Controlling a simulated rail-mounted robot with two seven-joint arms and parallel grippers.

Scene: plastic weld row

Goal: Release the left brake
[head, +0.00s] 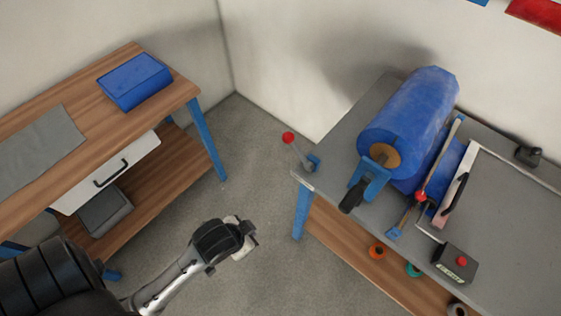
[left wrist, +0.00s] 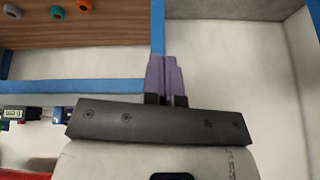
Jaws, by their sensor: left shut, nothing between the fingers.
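A lever with a red ball knob (head: 288,138) stands at the left corner of the grey-topped table; its rod slants down to a blue bracket (head: 313,163). I take this for the left brake. My left gripper (head: 250,236) hangs over the floor, below and left of the lever, well apart from it. In the left wrist view its two purplish fingers (left wrist: 164,78) are together and hold nothing. The lever cannot be made out in the left wrist view. My right gripper is not in view.
The grey table (head: 376,112) carries a blue roll (head: 415,105) with a black-handled crank (head: 352,197), and a black box with a red button (head: 460,262). A wooden bench (head: 80,85) stands left. Floor between is clear. Blue table frame (left wrist: 75,86) shows close to my fingers' view.

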